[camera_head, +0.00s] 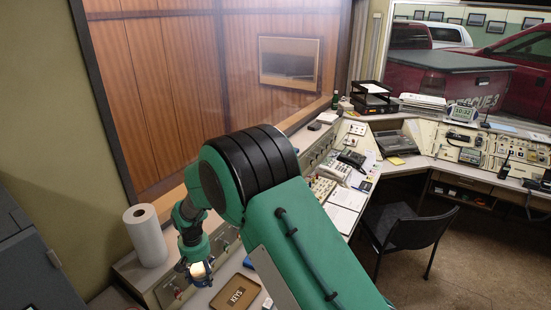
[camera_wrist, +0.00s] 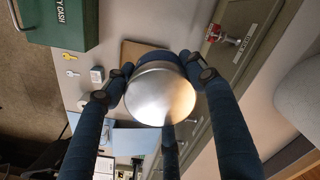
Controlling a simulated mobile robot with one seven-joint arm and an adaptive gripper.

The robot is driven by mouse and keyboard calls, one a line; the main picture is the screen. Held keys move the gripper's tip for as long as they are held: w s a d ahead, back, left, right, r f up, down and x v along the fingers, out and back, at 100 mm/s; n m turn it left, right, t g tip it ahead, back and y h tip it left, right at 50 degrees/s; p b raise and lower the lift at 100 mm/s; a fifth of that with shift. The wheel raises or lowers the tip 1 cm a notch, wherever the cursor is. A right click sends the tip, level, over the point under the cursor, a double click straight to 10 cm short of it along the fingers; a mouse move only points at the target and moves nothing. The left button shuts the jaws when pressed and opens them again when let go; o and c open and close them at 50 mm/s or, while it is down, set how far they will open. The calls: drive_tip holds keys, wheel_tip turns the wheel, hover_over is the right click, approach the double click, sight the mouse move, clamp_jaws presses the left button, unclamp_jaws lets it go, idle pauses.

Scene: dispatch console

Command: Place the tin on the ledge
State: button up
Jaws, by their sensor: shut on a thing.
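My gripper (camera_wrist: 163,100) is shut on a round, shiny metal tin (camera_wrist: 160,92), with dark blue fingers around its sides. In the head view my gripper (camera_head: 197,262) is low at the left end of the console, and the tin (camera_head: 199,270) shows as a small bright patch, mostly hidden by the fingers. The ledge (camera_head: 128,266) appears to be the raised strip under the window; the tin is beside it, over the desk side. The ledge also shows at the right in the wrist view (camera_wrist: 268,45). The tin's underside and its height above the desk are hidden.
A white paper roll (camera_head: 147,236) stands on the ledge. A brown KEYS tray (camera_head: 238,293) lies on the desk.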

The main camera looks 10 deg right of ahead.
drive_tip(key=w+r+n+p, duration=0.2)
drive_tip(key=w+r+p, duration=0.4)
drive_tip(key=r, duration=0.1)
drive_tip(key=shift+r+n+p, duration=0.15)
drive_tip(key=shift+n+p, duration=0.15)
drive_tip(key=shift+w, duration=0.1)
drive_tip(key=shift+w+a+f+p, duration=0.35)
drive_tip(key=shift+w+a, duration=0.65)
drive_tip(key=shift+w, duration=1.35)
drive_tip(key=shift+w+a+f+p, duration=0.1)
drive_tip(key=shift+w+a+p, duration=0.65)
drive_tip(key=shift+w, duration=1.6)
drive_tip(key=shift+w+a+f+p, duration=0.2)
drive_tip(key=shift+w+a, duration=1.05)
drive_tip(key=shift+w, duration=1.1)
drive_tip(key=shift+w, duration=0.1)
drive_tip(key=shift+w+a+f, duration=0.1)
drive_tip(key=shift+w+a, duration=0.05)
drive_tip(key=shift+f+p, duration=0.45)
drive_tip(key=shift+f, duration=1.3)
drive_tip(key=shift+f, duration=0.2)
